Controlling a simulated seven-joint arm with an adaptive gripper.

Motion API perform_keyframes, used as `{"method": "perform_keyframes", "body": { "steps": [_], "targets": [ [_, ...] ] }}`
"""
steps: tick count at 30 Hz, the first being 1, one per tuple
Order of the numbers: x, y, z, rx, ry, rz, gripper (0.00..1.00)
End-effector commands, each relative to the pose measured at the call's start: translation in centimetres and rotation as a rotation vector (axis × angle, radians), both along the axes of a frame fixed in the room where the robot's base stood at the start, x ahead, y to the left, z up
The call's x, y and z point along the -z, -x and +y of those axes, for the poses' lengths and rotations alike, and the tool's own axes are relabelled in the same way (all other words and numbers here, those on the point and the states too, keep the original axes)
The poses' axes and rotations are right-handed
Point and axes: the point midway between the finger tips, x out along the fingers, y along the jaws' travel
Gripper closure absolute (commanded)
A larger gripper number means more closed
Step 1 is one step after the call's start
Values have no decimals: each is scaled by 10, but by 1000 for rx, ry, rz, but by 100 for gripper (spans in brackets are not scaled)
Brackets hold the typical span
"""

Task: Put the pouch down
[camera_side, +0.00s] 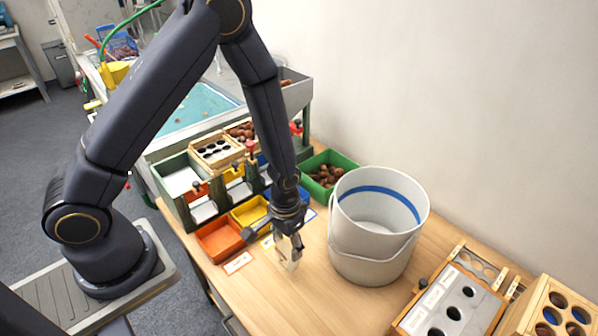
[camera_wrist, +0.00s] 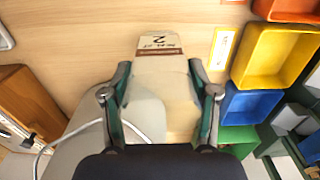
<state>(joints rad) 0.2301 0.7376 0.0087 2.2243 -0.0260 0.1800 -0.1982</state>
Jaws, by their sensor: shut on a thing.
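The pouch (camera_side: 290,264) is small and pale, hanging below my gripper (camera_side: 288,247) over the wooden table (camera_side: 265,290), left of the white bucket.
The white bucket (camera_side: 372,255) with a blue stripe stands close on the right. Orange (camera_side: 220,240), yellow (camera_side: 250,211) and green (camera_side: 345,160) bins line the back left. Wooden boxes with round holes (camera_side: 450,305) stand front right. The table in front is bare.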

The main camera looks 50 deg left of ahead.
Motion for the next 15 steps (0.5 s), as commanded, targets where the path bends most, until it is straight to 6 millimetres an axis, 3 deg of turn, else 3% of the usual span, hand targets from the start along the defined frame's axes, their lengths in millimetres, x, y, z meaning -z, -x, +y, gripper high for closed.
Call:
{"method": "perform_keyframes", "body": {
  "steps": [6, 15],
  "targets": [
    [31, 1, 0, 0, 0, 2, 71],
    [35, 0, 0, 1, 0, -1, 71]
  ]
}}
